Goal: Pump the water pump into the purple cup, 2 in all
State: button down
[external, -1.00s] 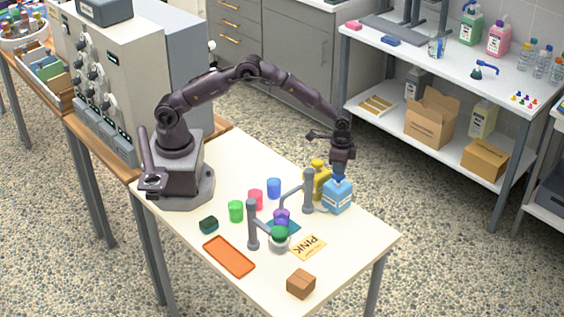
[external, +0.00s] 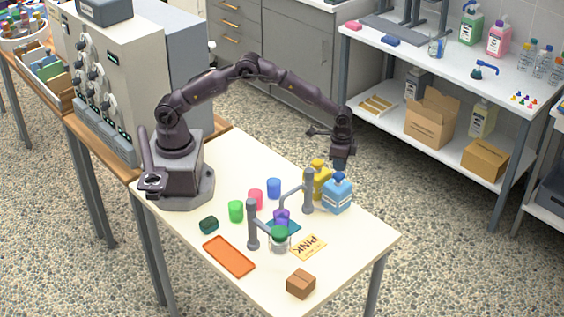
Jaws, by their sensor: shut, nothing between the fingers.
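A blue pump bottle (external: 337,195) with a white label stands upright near the right edge of the table; its dark blue pump head is up. The label is too small to read. My gripper (external: 341,165) is shut and empty, pointing down just above the pump head, with a small gap between them. The purple cup (external: 281,216) stands on a teal mat (external: 293,229) left of the bottle. A grey post (external: 308,190) beside the bottle has an arm reaching over towards the cup. The cup's contents cannot be seen.
A yellow pump bottle (external: 319,182) stands close behind the blue one. A second grey post (external: 252,225) and a green-topped jar (external: 279,240) stand in front of the cup. Blue (external: 274,188), pink (external: 256,199) and green (external: 236,211) cups stand left. A brown box (external: 301,283) sits in front.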

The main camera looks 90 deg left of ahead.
aim_at(339, 174)
jog(key=shift+f, duration=1.7)
jog(key=shift+r, duration=1.85)
jog(key=shift+r, duration=3)
